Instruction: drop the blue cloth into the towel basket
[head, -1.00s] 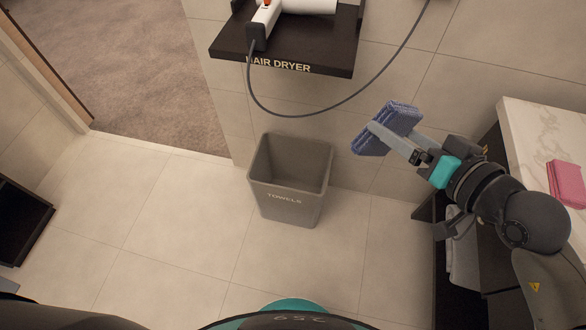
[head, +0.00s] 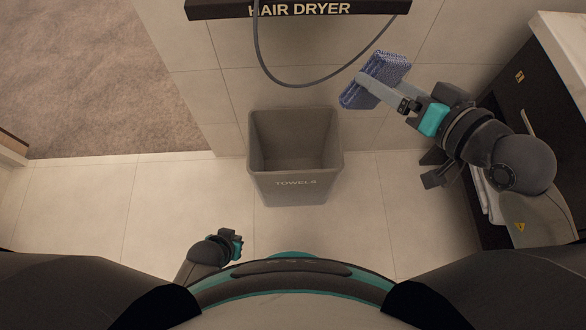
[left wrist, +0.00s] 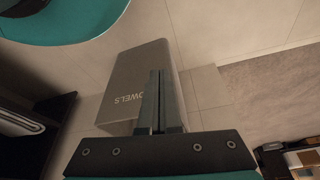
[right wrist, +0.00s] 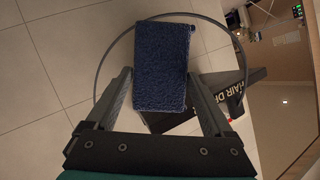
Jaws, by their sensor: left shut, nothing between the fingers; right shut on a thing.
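The blue cloth (head: 376,76) is a folded terry piece held up by my right gripper (head: 374,86), above and to the right of the basket in the head view. In the right wrist view the cloth (right wrist: 163,65) sits between the fingertips. The towel basket (head: 290,191) is a grey open-topped bin marked TOWELS on the floor, its visible inside empty. It also shows in the left wrist view (left wrist: 128,72), partly behind the fingers. My left gripper (head: 237,240) is low near my base, shut and empty, apart from the basket.
A dark hair dryer shelf (head: 200,9) juts from the wall above the basket, with a hanging cord (head: 262,62) looping down. A dark cabinet (head: 497,108) with a pale top stands at the right. Tiled floor (head: 180,190) is clear left of the basket.

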